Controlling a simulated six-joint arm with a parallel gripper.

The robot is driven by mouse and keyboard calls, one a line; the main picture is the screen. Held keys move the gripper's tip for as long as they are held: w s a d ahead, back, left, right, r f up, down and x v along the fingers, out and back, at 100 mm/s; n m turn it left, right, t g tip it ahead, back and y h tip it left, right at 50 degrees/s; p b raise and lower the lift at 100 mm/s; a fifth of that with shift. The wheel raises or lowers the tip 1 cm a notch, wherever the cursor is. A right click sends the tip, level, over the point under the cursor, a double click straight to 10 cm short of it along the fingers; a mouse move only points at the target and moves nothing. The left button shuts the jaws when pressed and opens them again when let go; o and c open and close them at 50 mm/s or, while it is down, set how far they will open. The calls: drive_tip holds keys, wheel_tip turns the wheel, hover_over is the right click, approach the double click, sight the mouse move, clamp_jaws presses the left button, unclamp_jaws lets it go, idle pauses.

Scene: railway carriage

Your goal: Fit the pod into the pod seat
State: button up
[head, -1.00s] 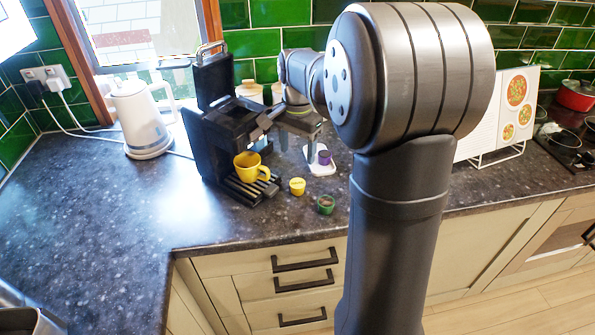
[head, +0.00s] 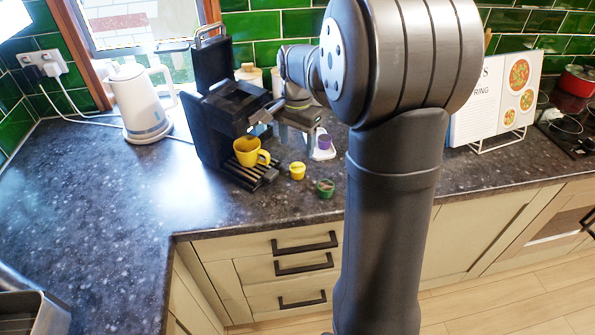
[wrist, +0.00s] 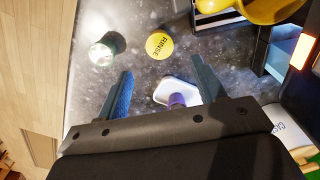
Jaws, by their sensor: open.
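A purple pod (head: 324,142) stands on a small white dish (head: 322,154) to the right of the black coffee machine (head: 212,125). In the wrist view the purple pod (wrist: 177,99) shows low between my fingers, partly hidden by my gripper's body. My gripper (head: 298,140) is open and empty above the counter, just left of the dish in the head view; its spread fingers also show in the wrist view (wrist: 161,85). The machine's lid (head: 211,62) stands raised with a chrome handle. I cannot make out the pod seat clearly in the machine.
A yellow mug (head: 248,152) stands on the machine's drip grille. A yellow pod marked RINSE (wrist: 159,45) and a green pod (head: 325,188) stand near the counter's front edge. A white kettle (head: 141,105) is at left, a recipe stand (head: 497,105) at right.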

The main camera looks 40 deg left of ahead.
sight(297, 167)
wheel_tip(297, 167, down, 9)
drive_tip(key=shift+f, duration=0.2)
idle(0.3)
drive_tip(key=c, duration=1.1)
drive_tip(key=shift+r, duration=0.1)
